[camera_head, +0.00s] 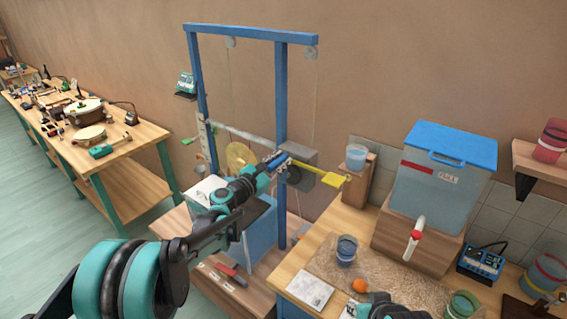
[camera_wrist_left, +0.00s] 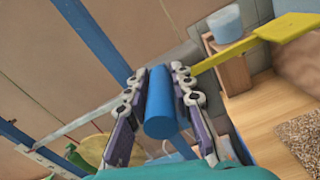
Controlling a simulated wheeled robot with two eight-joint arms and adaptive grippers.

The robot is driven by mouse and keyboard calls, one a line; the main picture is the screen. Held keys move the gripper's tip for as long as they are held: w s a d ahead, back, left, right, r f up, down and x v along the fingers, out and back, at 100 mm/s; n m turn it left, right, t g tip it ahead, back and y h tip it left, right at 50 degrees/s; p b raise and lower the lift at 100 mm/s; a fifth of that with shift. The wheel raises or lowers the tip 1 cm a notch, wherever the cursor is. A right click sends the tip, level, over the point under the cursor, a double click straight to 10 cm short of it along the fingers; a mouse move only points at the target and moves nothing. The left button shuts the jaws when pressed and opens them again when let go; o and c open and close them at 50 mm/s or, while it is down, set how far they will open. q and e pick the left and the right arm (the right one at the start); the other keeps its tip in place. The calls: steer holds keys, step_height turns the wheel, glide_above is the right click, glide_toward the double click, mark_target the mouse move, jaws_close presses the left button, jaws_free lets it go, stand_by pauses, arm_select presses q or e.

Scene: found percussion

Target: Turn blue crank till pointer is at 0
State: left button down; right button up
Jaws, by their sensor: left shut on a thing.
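The blue crank handle (camera_wrist_left: 160,103) is a short blue cylinder between the two fingers of my left gripper (camera_wrist_left: 160,95) in the wrist view. The fingers lie along both its sides. In the head view my left gripper (camera_head: 279,162) is at the blue frame, beside a grey block (camera_head: 300,153), and mostly covers the handle. A yellow bar (camera_head: 322,173) sticks out to the right of the block. A pale upright plate (camera_head: 203,138) is on the frame's left post. I cannot make out the pointer or a 0 mark.
The blue frame (camera_head: 281,100) stands at the wall, with a yellow disc (camera_head: 240,156) inside it. To the right, a workbench (camera_head: 322,261) holds a lidded water tank (camera_head: 437,190) and cups. A teal and dark part, likely of my right arm, shows at the bottom edge.

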arm_select(q)
steer(key=shift+w+a, duration=0.25)
steer(key=shift+a, duration=0.2)
steer(key=c, duration=1.6)
jaws_free()
steer(key=shift+o, duration=1.3)
steer(key=shift+a+f, duration=0.1)
steer(key=shift+f, duration=0.05)
steer(key=shift+w+a, duration=0.1)
steer(key=shift+a, duration=0.05)
steer(key=shift+d, duration=0.2)
steer(key=v, duration=1.2)
